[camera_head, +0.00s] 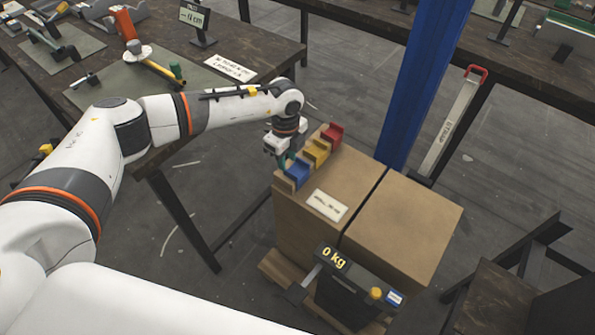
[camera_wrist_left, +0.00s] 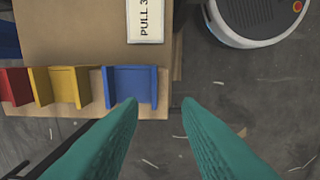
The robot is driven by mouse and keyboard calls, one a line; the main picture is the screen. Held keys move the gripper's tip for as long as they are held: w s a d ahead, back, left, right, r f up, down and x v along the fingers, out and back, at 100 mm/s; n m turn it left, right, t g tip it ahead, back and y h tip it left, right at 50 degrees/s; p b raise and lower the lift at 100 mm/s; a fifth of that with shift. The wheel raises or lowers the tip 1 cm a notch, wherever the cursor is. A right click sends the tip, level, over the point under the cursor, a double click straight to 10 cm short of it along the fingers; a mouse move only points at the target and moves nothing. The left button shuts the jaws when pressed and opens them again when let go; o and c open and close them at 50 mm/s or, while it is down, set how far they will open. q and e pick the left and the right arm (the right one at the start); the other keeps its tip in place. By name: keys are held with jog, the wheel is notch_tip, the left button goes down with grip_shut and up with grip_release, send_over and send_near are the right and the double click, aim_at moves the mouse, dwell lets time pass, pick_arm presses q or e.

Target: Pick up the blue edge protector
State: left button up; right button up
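The blue edge protector (camera_head: 297,174) sits at the near end of a row on the edge of a cardboard box. It also shows in the left wrist view (camera_wrist_left: 135,84), left of centre. My left gripper (camera_head: 282,159) is just above and beside it in the head view. In the left wrist view my left gripper (camera_wrist_left: 159,103) is open with teal fingers. The left fingertip overlaps the right part of the blue protector, and the right fingertip is over the floor side. Nothing is held between the fingers. My right gripper is in neither view.
A yellow protector (camera_head: 316,151) and a red protector (camera_head: 332,134) stand in the same row. The cardboard box (camera_head: 350,180) carries a white label (camera_head: 327,205). A blue post (camera_head: 425,80) rises behind it, and a scale display (camera_head: 334,257) reading 0 kg stands in front.

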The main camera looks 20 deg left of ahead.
aim_at(291, 173)
pick_arm(q)
jog(key=f, duration=0.3)
jog(key=d+f, duration=0.1)
jog(key=f, duration=0.1)
jog(key=shift+w+f, duration=0.15)
jog(key=shift+w, duration=0.05)
grip_shut()
